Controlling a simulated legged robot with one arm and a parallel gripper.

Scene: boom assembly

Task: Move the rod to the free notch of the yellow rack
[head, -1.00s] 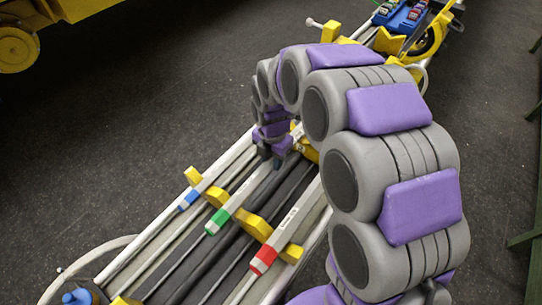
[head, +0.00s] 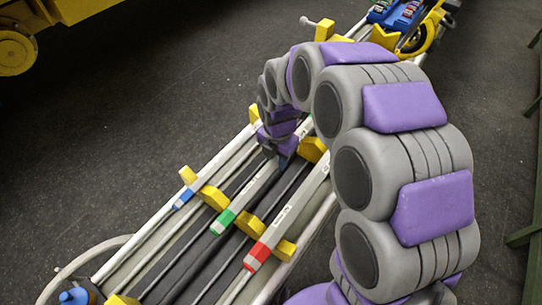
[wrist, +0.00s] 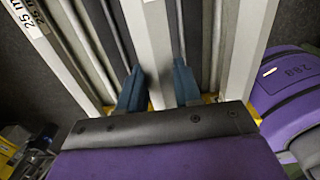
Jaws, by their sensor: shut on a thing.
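My gripper (head: 280,160) is shut on a pale rod with a green tip (head: 232,212). In the wrist view, my two blue fingers (wrist: 160,92) stand on either side of this pale rod (wrist: 150,40). In the head view, the rod crosses the near yellow rack (head: 214,198) between two of its raised blocks. I cannot tell whether it rests in a notch or is slightly above. A blue-tipped rod (head: 196,188) lies to its left and a red-tipped rod (head: 275,233) to its right. My arm partly hides the far yellow support (head: 313,150). I cannot make out a free notch.
Dark and grey strips and thin rods run along the boom beneath. A curved grey tube (head: 95,246) and a blue knob (head: 74,297) are at the near left. A yellow machine (head: 18,50) stands at the upper left. Dark floor (head: 150,90) on the left is clear.

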